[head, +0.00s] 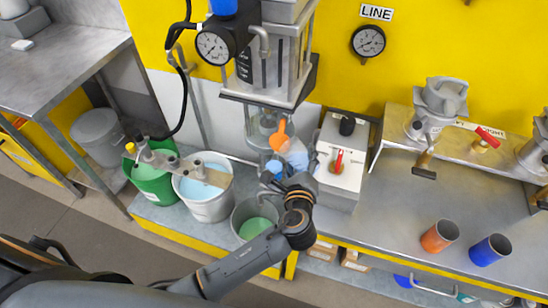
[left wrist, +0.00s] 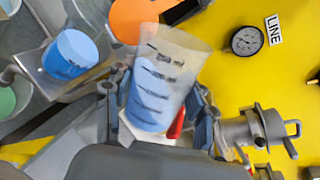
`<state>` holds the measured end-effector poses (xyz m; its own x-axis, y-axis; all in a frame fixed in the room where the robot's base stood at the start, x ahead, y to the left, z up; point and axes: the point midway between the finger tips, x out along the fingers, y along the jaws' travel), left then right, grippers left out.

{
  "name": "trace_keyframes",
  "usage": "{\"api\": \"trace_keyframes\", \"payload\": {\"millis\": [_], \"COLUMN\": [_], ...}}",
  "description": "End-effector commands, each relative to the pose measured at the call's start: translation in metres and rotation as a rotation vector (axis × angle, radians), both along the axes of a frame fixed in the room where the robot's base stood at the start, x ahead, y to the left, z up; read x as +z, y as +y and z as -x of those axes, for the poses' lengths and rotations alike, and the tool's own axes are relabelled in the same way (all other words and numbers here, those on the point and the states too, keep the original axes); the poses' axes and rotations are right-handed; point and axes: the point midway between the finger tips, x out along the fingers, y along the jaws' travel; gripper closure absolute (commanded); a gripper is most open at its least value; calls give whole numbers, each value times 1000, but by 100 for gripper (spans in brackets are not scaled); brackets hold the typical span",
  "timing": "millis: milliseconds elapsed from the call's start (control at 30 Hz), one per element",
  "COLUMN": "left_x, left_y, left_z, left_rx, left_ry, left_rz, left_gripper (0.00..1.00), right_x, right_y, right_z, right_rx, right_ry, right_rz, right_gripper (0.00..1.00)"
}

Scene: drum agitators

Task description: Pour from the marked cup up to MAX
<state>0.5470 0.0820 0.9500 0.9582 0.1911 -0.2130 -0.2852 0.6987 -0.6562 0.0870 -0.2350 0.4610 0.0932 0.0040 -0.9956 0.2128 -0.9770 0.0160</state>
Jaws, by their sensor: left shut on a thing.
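My left gripper (head: 293,180) is shut on a clear cup with dark marks (left wrist: 165,75). The cup holds blue liquid in its lower part; the writing on it is too blurred to read. In the head view the cup (head: 296,156) shows beyond the gripper, in front of the press machine. It looks tilted in the left wrist view. An orange funnel-like part (head: 278,136) is close beside the cup, and a clear vessel (head: 262,120) stands behind it under the machine. A blue cylindrical part (left wrist: 70,54) is left of the cup. My right gripper is not in view.
A green bucket (head: 152,183), a white bucket with blue liquid (head: 205,209) and a bucket with green liquid (head: 240,213) stand left. A white box with a red lever (head: 345,158) is right. Orange (head: 440,236) and blue (head: 490,250) cups stand on the grey bench (head: 400,215).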

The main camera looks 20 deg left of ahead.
Motion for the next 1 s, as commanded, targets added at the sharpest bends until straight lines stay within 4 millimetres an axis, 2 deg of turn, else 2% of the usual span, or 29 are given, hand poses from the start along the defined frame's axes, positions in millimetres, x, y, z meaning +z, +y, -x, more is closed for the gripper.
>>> {"api": "trace_keyframes", "payload": {"millis": [133, 233, 533, 600, 800, 1000], "left_x": [-7, 5, -7, 1, 4, 3], "left_y": [-3, -14, -35, -38, -42, -43], "left_z": [0, 0, 1, 1, 1, 1], "left_rx": [0, -2, 0, 0, 0, 0], "left_ry": [-4, -9, -22, -24, -27, -28], "left_rz": [-125, -249, -598, -662, -756, -763], "left_gripper": [82, 82, 82, 82, 82, 82], "right_x": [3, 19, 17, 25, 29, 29], "right_y": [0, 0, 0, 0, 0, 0], "right_z": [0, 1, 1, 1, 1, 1], "right_rx": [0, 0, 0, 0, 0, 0], "right_ry": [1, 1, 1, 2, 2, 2], "right_rz": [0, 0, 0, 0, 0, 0], "right_gripper": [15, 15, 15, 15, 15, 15]}}
